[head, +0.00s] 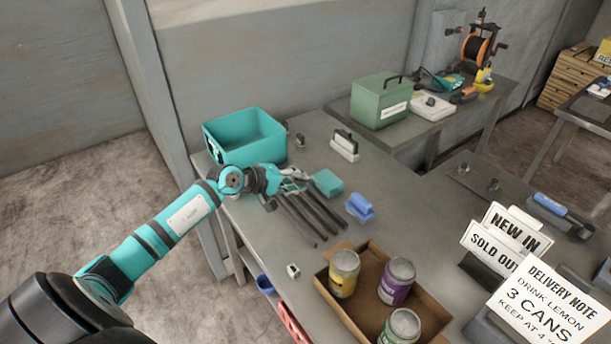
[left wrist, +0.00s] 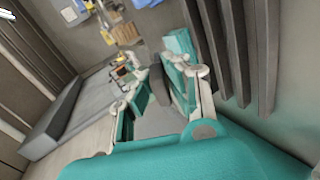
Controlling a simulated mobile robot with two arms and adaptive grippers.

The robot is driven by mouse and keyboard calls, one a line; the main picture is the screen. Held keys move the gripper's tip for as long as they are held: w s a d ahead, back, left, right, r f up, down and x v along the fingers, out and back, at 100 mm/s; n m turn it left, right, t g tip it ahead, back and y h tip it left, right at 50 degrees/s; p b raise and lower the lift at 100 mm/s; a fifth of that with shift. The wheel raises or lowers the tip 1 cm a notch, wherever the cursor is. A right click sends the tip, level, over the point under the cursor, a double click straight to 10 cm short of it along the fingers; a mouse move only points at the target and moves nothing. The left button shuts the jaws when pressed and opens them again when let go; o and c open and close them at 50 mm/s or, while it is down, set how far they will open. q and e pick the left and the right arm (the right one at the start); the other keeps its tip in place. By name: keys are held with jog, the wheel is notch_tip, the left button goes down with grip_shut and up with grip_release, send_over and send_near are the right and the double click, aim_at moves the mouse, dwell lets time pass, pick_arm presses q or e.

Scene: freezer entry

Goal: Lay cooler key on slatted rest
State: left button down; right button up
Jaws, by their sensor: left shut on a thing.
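My left gripper (head: 298,182) is over the work table, above the far end of the slatted rest (head: 313,212), a row of dark parallel bars. The bars also show at the right of the left wrist view (left wrist: 232,50). In that view my left gripper (left wrist: 156,85) is shut on a small dark grey piece (left wrist: 157,78), apparently the cooler key. Most of it is hidden by the fingers, and it cannot be made out in the head view. I cannot tell whether it touches the bars. My right gripper is not in view.
A teal block (head: 328,183) and a blue block (head: 360,208) are right of the slats. A teal bin (head: 245,136) stands behind. A cardboard box (head: 345,313) with 3 cans is in front. A black-handled item (head: 345,146) stands farther back.

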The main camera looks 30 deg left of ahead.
aim_at(298, 208)
pick_arm(q)
jog(key=f, duration=0.1)
jog(key=f+b, duration=0.1)
jog(key=f, duration=0.1)
jog(key=shift+s+f+b, duration=0.2)
jog(key=shift+f+b, duration=0.05)
jog(key=shift+b, duration=0.05)
notch_tip(298, 208, down, 3)
jog(key=shift+w+b, duration=0.15)
jog(key=shift+b, duration=0.55)
jog(key=shift+f, duration=0.1)
jog(key=c, duration=1.3)
grip_release()
jog(key=shift+o, duration=0.2)
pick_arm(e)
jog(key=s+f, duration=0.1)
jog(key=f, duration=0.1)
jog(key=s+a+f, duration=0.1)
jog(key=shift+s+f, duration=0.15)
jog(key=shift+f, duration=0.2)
pick_arm(q)
jog(key=shift+o, duration=0.9)
jog(key=o, duration=0.4)
jog(key=shift+d, duration=0.1)
jog(key=shift+f, duration=0.1)
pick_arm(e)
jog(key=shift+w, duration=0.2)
